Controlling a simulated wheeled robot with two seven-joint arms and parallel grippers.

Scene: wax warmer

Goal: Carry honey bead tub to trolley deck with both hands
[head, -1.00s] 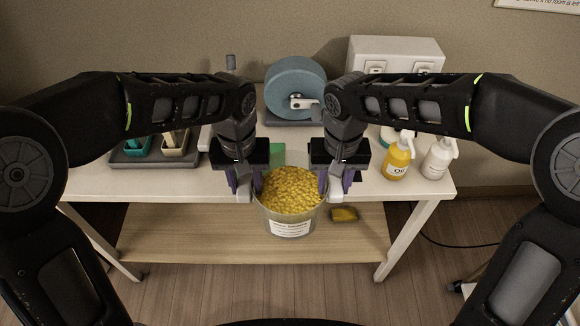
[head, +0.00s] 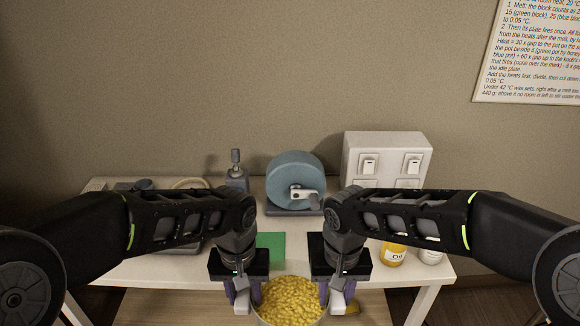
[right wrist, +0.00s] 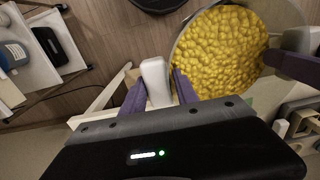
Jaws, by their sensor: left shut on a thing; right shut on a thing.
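The honey bead tub (head: 289,300) is a clear round tub full of yellow beads, at the bottom middle of the head view, in front of the table's front edge. Its lower part is cut off by the frame. My left gripper (head: 242,298) is shut on the tub's left side and my right gripper (head: 338,298) is shut on its right side. In the right wrist view the beads (right wrist: 222,50) fill the tub, and my right gripper's purple fingers (right wrist: 160,90) are at its rim around a white handle-like block (right wrist: 156,80). I cannot make out the trolley deck for certain.
A written poster (head: 530,55) hangs on the wall. The right wrist view shows a white stand (right wrist: 30,65) across open floor.

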